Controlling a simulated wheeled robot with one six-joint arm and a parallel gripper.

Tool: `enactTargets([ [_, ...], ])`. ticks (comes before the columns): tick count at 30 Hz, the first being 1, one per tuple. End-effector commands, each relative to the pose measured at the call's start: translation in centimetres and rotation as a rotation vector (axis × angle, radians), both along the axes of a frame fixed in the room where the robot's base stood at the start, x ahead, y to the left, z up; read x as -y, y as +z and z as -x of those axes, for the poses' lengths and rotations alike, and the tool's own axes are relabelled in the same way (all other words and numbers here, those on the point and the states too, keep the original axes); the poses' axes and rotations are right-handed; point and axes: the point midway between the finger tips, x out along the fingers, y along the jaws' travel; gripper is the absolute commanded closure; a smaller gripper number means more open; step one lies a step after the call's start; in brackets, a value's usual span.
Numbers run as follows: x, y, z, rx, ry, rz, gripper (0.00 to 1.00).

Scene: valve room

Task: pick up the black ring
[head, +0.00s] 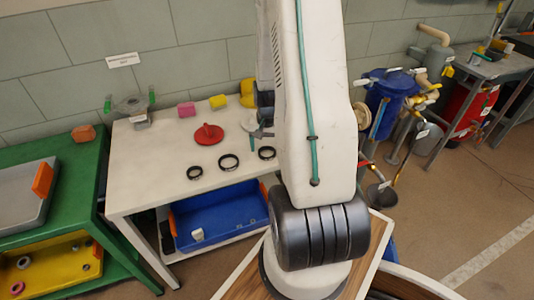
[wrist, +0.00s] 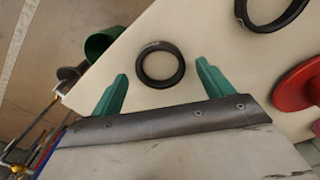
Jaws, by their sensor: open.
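In the wrist view one whole black ring (wrist: 142,64) lies near the table edge, and part of another ring (wrist: 240,12) shows at the top. My gripper (wrist: 162,68) is open and empty, its green fingers apart to either side of the nearer ring in the picture. Height above the ring is hard to tell. In the head view my arm hides most of the gripper.
A red round part (head: 208,134) lies behind the rings; it also shows in the wrist view (wrist: 300,88). Pink (head: 186,109) and yellow (head: 218,101) blocks stand at the back. A blue bin (head: 225,217) sits below. A green bench (head: 80,190) adjoins left.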

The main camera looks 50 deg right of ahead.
Motion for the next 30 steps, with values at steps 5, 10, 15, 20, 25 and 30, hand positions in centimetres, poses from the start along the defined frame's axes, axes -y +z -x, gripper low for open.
enactTargets([
  [5,-0.01,-1.29,-0.03,0.000,0.000,0.000,0.21],
  [10,0.01,-1.28,-0.04,0.001,0.001,0.001,0.21],
  [15,0.00,-1.26,-0.04,0.001,0.001,0.001,0.60],
  [20,0.00,-1.25,-0.04,0.001,0.001,0.001,0.69],
  [25,-0.01,-1.21,-0.04,0.001,0.001,0.001,0.69],
  [30,-0.05,-0.66,-0.10,0.001,0.002,0.002,0.69],
])
